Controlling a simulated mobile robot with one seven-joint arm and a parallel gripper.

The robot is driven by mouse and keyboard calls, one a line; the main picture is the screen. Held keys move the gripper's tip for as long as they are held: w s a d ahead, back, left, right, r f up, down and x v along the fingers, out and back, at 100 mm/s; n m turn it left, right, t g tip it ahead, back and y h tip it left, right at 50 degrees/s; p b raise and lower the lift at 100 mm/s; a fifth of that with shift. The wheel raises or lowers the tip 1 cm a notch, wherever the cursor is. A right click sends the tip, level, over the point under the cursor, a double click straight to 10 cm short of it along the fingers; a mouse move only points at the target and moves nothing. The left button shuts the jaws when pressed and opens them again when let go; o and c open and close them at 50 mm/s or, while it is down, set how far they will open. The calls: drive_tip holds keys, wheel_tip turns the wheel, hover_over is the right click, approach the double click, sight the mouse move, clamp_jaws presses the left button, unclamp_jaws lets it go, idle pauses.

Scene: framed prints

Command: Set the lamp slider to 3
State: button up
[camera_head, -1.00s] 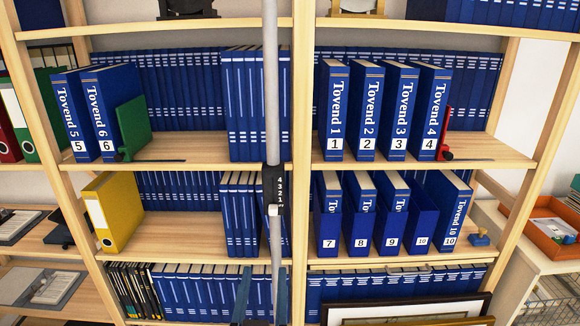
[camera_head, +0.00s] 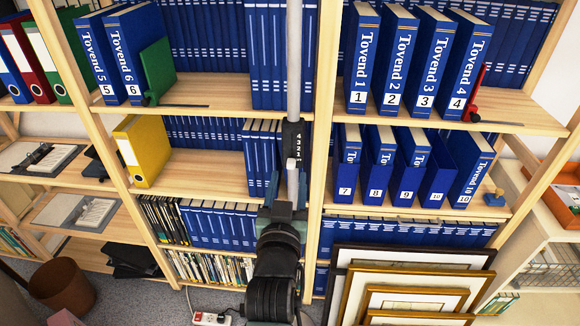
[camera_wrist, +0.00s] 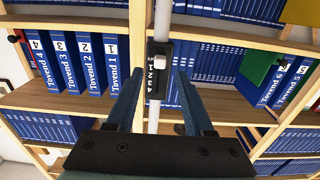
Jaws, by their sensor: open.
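The lamp slider is a dark panel (camera_head: 292,138) marked 4, 3, 2, 1 from top to bottom, on an upright grey pole (camera_head: 294,60). In the wrist view the panel (camera_wrist: 159,75) is upside down. Its pale knob (camera_wrist: 161,33) sits at the panel's end beside or just beyond the 1, the lower end. My gripper (camera_head: 288,185) is open, below the numbers in the head view. In the wrist view its two fingers (camera_wrist: 158,82) show on either side of the panel and pole, with nothing held.
Wooden shelves (camera_head: 215,90) with blue binders stand behind the pole. A yellow binder (camera_head: 139,150) is to the left. Framed prints (camera_head: 415,300) lean at the lower right. A brown bin (camera_head: 63,288) and a power strip (camera_head: 210,318) are on the floor.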

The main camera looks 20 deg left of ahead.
sight(290, 166)
drive_tip(key=shift+x, duration=1.8)
clamp_jaws()
